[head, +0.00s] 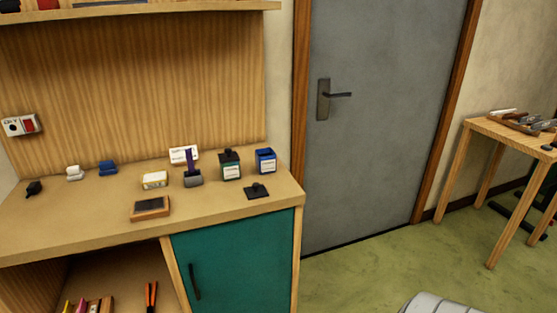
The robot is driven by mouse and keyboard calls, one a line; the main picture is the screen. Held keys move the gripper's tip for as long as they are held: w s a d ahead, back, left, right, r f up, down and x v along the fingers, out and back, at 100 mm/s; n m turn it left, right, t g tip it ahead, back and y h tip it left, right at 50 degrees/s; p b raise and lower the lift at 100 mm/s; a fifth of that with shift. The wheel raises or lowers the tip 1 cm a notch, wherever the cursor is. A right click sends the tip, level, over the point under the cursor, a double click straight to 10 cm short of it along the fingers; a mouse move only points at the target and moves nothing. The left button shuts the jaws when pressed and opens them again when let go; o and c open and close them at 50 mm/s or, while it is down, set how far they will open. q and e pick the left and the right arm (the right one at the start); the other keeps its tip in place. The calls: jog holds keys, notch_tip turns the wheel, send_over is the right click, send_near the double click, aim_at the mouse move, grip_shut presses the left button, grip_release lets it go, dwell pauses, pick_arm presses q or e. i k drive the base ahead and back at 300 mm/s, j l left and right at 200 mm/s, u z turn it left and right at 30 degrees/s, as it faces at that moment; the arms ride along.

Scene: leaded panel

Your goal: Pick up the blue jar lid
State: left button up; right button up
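A blue jar (265,161) with a white label stands near the right end of the wooden counter; its top looks open. A flat, dark square lid (256,191) with a small knob lies on the counter just in front of it, apart from the jar. The lid looks nearly black; I cannot tell if it is blue. A green jar (230,165) with a dark knobbed lid on it stands left of the blue jar. Neither of my grippers is in view.
Left of the jars are a grey holder (193,180) with a purple upright piece, a yellow-and-white box (155,180), a wood-framed dark pad (150,208) and a small blue object (108,167). A grey door (385,110) stands to the right.

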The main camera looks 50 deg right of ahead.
aim_at(256, 190)
jog(key=z, duration=1.4)
